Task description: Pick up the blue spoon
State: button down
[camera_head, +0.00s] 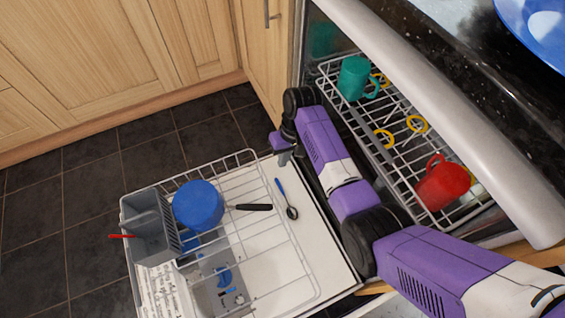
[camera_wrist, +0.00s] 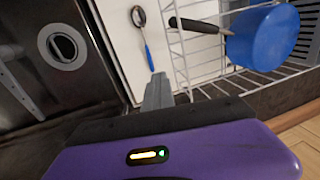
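The blue spoon (camera_head: 281,188) has a blue handle and a dark bowl. It lies on the white inner face of the open dishwasher door, beside the wire rack. In the wrist view the spoon (camera_wrist: 146,42) is ahead of the fingertips, its handle end nearest them and its bowl farther off. My gripper (camera_head: 285,158) is above the door, just beyond the handle end of the spoon and apart from it. In the wrist view my gripper (camera_wrist: 158,88) shows its grey fingers together as one narrow wedge, with nothing visible between them.
A blue pot (camera_head: 198,205) with a black handle sits in the pulled-out rack (camera_head: 262,277), near a grey cutlery basket (camera_head: 150,240). The upper rack (camera_head: 400,170) holds a teal mug (camera_head: 354,78) and a red mug (camera_head: 441,186). Dark floor tiles lie left.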

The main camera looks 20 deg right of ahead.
jog(key=shift+w+r, duration=0.1)
jog(key=shift+r, duration=0.35)
jog(key=shift+a, duration=0.1)
jog(key=shift+c, duration=2.2)
grip_release()
jog(key=shift+r, duration=0.1)
